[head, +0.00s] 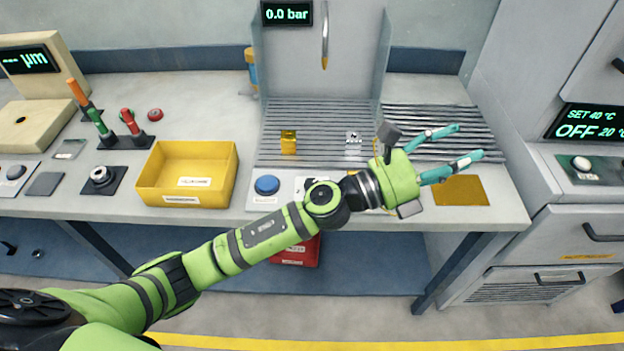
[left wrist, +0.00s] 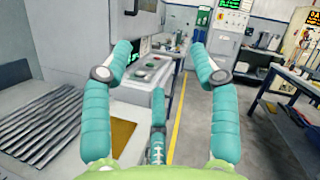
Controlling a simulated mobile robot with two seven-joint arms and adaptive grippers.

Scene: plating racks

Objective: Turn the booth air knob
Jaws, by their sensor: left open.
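The spray booth (head: 320,70) stands at the back middle, with a display (head: 287,13) reading 0.0 bar. A panel at its front edge carries a blue button (head: 266,185) and a white label (head: 308,184) partly covered by my left arm. I cannot make out the booth air knob; my arm and wrist cover part of this panel. My left gripper (head: 468,142) is open and empty, right of the panel, above the slatted rack and an amber plate (head: 460,190). Its spread fingers also show in the left wrist view (left wrist: 162,62), with nothing between them. My right gripper is not in view.
A yellow bin (head: 188,203) and a round knob on a black plate (head: 102,177) are at left. A gold block (head: 288,142) and a small silver part (head: 353,138) sit on the slats. An oven (head: 590,135) stands close at right.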

